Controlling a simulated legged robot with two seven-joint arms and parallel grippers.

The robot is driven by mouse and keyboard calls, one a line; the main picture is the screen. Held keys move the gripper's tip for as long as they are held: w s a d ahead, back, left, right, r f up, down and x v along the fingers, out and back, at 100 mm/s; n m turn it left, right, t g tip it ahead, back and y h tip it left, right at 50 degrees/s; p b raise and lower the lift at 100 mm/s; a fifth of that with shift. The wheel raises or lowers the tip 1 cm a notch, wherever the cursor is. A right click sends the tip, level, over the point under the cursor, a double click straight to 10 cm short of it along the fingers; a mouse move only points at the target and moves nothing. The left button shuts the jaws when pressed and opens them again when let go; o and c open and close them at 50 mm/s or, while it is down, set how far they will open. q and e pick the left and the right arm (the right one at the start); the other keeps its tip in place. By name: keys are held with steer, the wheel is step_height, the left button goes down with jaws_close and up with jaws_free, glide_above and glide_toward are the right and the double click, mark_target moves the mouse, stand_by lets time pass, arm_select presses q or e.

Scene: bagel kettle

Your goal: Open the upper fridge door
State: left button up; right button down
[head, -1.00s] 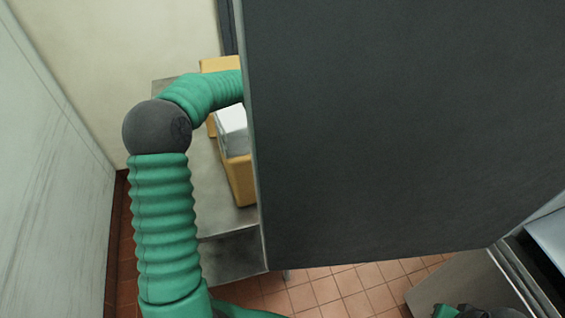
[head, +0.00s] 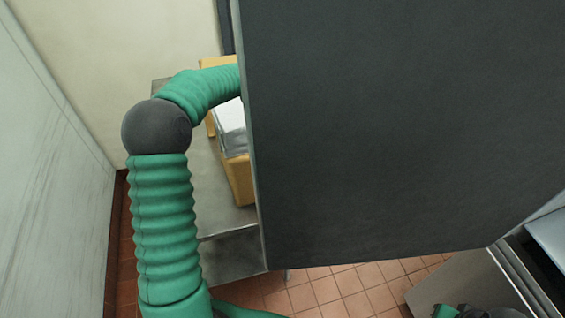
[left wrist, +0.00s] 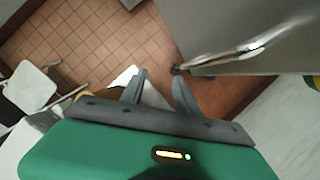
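A large dark panel (head: 400,120), which looks like the fridge door standing out toward me, fills much of the head view. My left arm reaches behind its left edge, so the left gripper is hidden there. In the left wrist view my left gripper (left wrist: 160,82) has its two fingers apart with nothing visible between them. A grey panel (left wrist: 220,22) with a shiny metal strip or handle (left wrist: 255,47) is beyond the fingers, at upper right. Its dark lower corner is close to the right fingertip; I cannot tell if they touch. A green and dark part of my right arm shows at the head view's bottom right.
Cardboard boxes (head: 239,180) and a white item (head: 229,125) are on a metal table (head: 232,255) behind the panel. A pale wall (head: 45,160) is at left. A metal unit (head: 460,283) stands at lower right. Tiled floor (head: 345,290) shows between.

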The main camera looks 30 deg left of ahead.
arm_select(q)
steer(key=v, duration=1.5)
steer(key=shift+r, duration=0.2)
